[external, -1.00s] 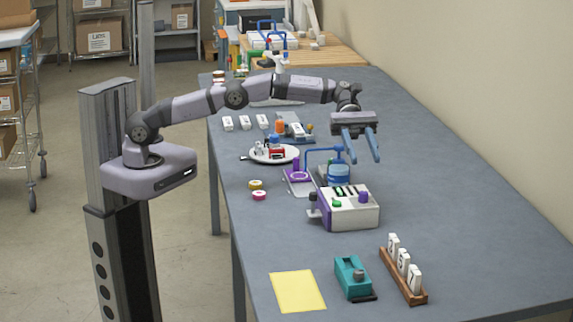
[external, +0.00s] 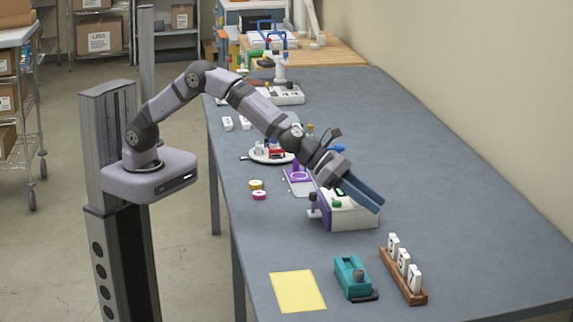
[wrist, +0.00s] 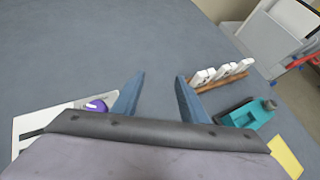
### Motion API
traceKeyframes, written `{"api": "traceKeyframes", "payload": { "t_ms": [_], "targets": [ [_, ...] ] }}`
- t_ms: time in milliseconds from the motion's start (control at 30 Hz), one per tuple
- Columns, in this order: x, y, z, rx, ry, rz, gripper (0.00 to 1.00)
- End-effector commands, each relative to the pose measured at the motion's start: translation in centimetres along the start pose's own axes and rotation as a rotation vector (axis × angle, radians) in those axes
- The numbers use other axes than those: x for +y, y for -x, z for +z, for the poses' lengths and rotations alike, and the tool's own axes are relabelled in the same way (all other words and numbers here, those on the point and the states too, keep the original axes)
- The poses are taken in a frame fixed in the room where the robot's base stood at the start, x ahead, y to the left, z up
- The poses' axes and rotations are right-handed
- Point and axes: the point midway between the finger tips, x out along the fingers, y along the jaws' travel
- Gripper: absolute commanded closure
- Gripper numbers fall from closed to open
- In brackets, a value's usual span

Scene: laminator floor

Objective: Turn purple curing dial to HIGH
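The purple curing dial (wrist: 97,105) shows in the wrist view, left of and partly beside my left finger. It sits on the white-topped box (wrist: 62,114). In the external view my gripper hides the dial, and the box (external: 352,218) shows below it with a green button (external: 337,204). My gripper (external: 378,206) is tilted down over the box's right side, its blue fingers parallel. In the wrist view the fingers of my gripper (wrist: 160,82) are apart with nothing between them. The dial's markings are not readable.
A teal device (external: 352,279), a wooden rack with white pieces (external: 405,272) and a yellow sheet (external: 298,291) lie in front of the box. Two small rolls (external: 258,190) lie left. The table right of the box is clear.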

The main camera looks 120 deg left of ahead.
Motion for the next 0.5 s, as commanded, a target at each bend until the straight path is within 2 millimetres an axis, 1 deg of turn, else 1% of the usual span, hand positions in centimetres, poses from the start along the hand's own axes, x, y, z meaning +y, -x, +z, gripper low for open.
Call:
{"api": "traceKeyframes", "payload": {
  "t_ms": [33, 200, 400, 500],
  "targets": [
    [-0.3, 1.0, -1.0, -0.008, 0.016, 0.059, 0.61],
    [0.9, 4.5, -3.0, -0.065, 0.070, 0.256, 0.61],
    [2.5, 8.4, -4.2, -0.135, 0.121, 0.414, 0.61],
    [3.1, 9.6, -4.6, -0.159, 0.142, 0.459, 0.61]
  ]
}}
